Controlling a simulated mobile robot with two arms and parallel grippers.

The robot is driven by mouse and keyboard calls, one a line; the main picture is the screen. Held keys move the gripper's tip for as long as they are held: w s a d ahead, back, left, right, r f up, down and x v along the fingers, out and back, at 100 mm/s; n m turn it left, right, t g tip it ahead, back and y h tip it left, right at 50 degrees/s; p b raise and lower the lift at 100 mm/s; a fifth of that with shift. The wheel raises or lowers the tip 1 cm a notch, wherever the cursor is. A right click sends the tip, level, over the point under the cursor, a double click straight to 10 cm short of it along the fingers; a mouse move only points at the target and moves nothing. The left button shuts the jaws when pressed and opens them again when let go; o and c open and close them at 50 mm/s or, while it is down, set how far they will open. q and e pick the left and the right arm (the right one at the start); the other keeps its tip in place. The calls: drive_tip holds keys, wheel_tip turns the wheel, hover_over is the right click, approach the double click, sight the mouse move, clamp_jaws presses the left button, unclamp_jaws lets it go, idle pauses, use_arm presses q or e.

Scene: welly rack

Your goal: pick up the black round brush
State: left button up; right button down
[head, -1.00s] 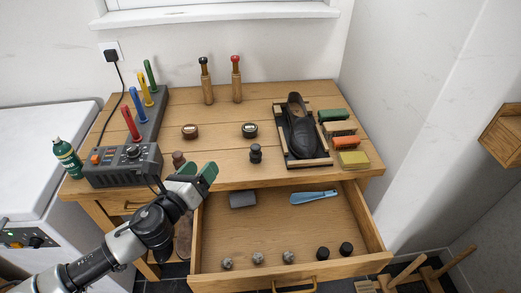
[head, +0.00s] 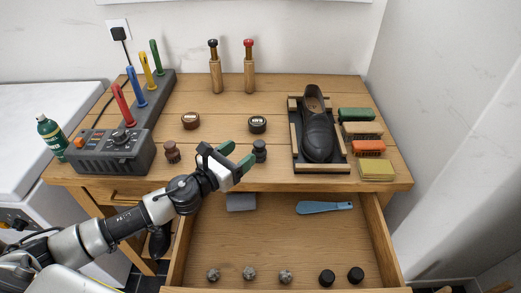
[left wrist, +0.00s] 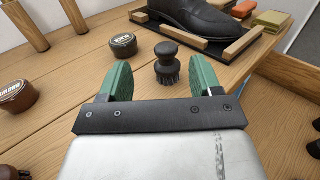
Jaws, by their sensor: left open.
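The black round brush (head: 260,151) stands upright on the tabletop near its front edge, knob up and bristles down. In the left wrist view the brush (left wrist: 168,62) shows between and beyond the two green fingers. My left gripper (head: 238,158) is open and empty, its fingers pointing at the brush from the left. In the left wrist view the gripper (left wrist: 160,82) has a clear gap between its fingertips, with the brush just past them. My right gripper is not in view.
A dark-lidded tin (head: 257,124) stands behind the brush, and a brown tin (head: 190,121) and brown round brush (head: 172,152) lie left. A black shoe (head: 317,125) sits on a framed board to the right. The open drawer (head: 250,240) lies below the front edge.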

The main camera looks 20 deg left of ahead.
sight(259, 142)
use_arm(q)
drive_tip(key=x, duration=0.5)
drive_tip(key=f+x, duration=0.1)
drive_tip(key=x, duration=0.1)
drive_tip(key=shift+d+p, duration=0.35)
drive_tip(key=shift+d, duration=0.1)
drive_tip(key=c, duration=1)
drive_tip(key=shift+r, duration=0.1)
